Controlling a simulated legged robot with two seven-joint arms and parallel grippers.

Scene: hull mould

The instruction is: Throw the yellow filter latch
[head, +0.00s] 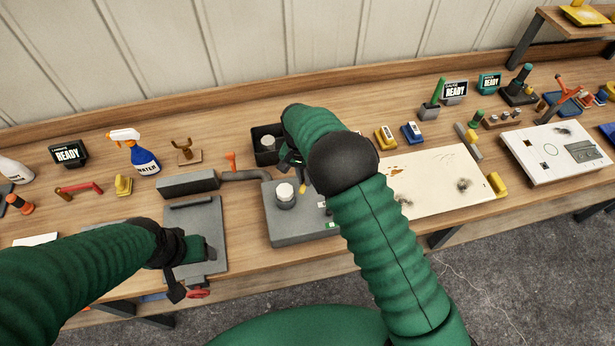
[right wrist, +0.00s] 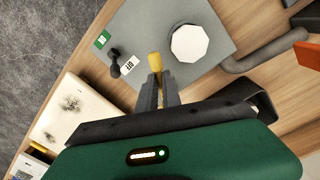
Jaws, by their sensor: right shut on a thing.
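The yellow filter latch (right wrist: 154,61) stands on the grey box (right wrist: 150,25), beside a white octagonal cap (right wrist: 190,43). In the head view, a small yellow part of the latch (head: 303,188) shows next to the cap (head: 284,191) on the box (head: 290,235). My right gripper (right wrist: 158,80) is shut on the latch, its fingertips at the latch's near end. My right arm hides part of the box in the head view. My left gripper (head: 190,275) hangs over a dark grey plate at the left; its finger gap is unclear.
A small black lever (right wrist: 115,64) and a white label are on the box near the latch. A grey pipe (head: 245,175) runs from the box to a grey block (head: 188,183). A black bin (head: 262,158) stands behind. A stained cream panel (head: 440,180) lies to the right.

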